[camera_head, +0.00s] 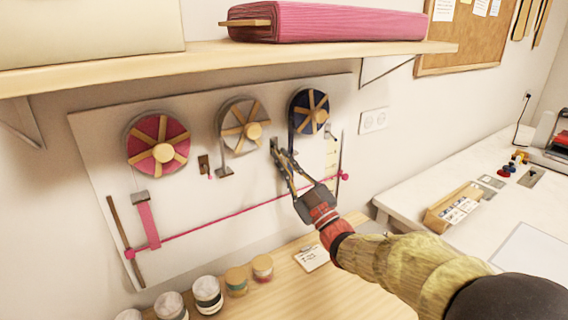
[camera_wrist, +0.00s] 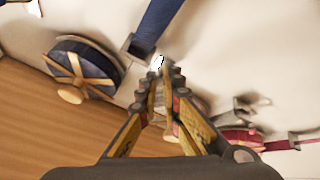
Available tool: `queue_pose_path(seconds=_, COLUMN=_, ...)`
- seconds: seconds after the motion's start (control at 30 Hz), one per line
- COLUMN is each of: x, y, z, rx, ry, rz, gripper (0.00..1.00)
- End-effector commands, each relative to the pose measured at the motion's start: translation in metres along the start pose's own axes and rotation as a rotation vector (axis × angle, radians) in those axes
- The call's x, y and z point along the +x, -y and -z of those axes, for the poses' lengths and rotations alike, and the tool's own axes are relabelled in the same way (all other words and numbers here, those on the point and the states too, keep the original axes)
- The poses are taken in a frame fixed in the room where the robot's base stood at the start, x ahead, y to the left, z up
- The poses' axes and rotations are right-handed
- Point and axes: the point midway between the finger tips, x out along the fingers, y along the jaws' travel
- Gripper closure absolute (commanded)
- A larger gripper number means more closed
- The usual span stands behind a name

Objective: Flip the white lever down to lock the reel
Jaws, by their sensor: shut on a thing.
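The navy blue reel (camera_head: 309,112) is the rightmost of three reels on the white wall board. It also shows at the left of the wrist view (camera_wrist: 80,72), where its blue ribbon (camera_wrist: 158,20) runs into a dark clip. My gripper (camera_head: 278,150) reaches up to the board just below and left of this reel. In the wrist view its fingertips (camera_wrist: 159,82) are nearly together beside the clip. A small bright white piece, apparently the white lever (camera_wrist: 157,63), shows right at the tips. The fingers hide most of it, so its tilt cannot be told.
A pink reel (camera_head: 158,145) and a grey reel (camera_head: 239,126) hang to the left. A pink cord (camera_head: 225,215) stretches low across the board. A wooden shelf (camera_head: 205,60) juts out above. Several jars (camera_head: 207,294) stand on the wooden table (camera_head: 345,288) below.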

Motion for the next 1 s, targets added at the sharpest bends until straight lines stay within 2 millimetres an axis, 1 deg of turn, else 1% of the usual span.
queue_pose_path(seconds=0.3, x=-0.0009, y=0.0017, z=-0.0018, rx=0.001, ry=0.003, rz=0.002, gripper=1.00)
queue_pose_path(seconds=0.33, x=-0.0009, y=0.0017, z=-0.0018, rx=0.001, ry=0.003, rz=0.002, gripper=0.93)
queue_pose_path(seconds=0.63, x=-0.0004, y=0.0009, z=-0.0010, rx=0.001, ry=0.001, rz=0.001, gripper=0.76)
queue_pose_path(seconds=0.9, x=-0.0005, y=0.0005, z=-0.0007, rx=0.000, ry=0.001, rz=0.001, gripper=0.76)
queue_pose_path(seconds=1.0, x=-0.0046, y=0.0003, z=-0.0010, rx=0.000, ry=0.002, rz=0.000, gripper=0.76)
